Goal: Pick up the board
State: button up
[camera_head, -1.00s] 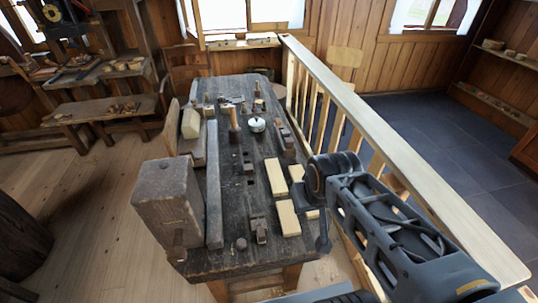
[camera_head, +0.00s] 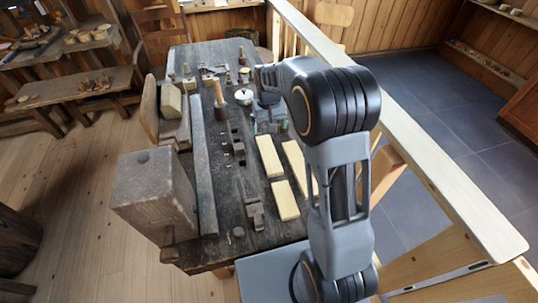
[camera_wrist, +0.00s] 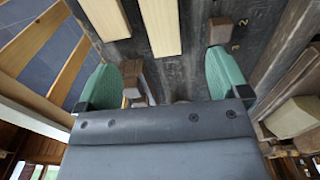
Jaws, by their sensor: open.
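Several pale boards lie flat on the dark workbench (camera_head: 222,160). One board (camera_head: 269,156) lies behind a shorter one (camera_head: 285,200), and another (camera_head: 296,164) lies to their right, partly hidden by my arm. In the wrist view, a pale board (camera_wrist: 160,25) and a second one (camera_wrist: 105,16) show at the top edge, beyond the fingertips and cut off by the frame. My gripper (camera_head: 268,122) is over the bench behind the boards. Its green fingers (camera_wrist: 162,68) are wide apart with no board between them; which board is meant is unclear.
A large wooden mallet head (camera_head: 155,195) and a long grey bar (camera_head: 203,170) lie left of the boards. Dark tools (camera_head: 254,210), a chisel-like handle (camera_head: 219,95) and a white-topped round thing (camera_head: 244,96) stand nearby. A pale rail (camera_head: 420,150) runs along the right.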

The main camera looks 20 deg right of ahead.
send_over(269, 153)
notch_tip(269, 153, down, 9)
jog(key=shift+w+f+p, duration=0.15)
jog(key=shift+p, duration=0.3)
jog(key=shift+f+p, duration=0.75)
jog(key=shift+f, duration=1.9)
jog(key=shift+c, duration=0.3)
jog(key=c, duration=1)
jog(key=shift+r, duration=0.1)
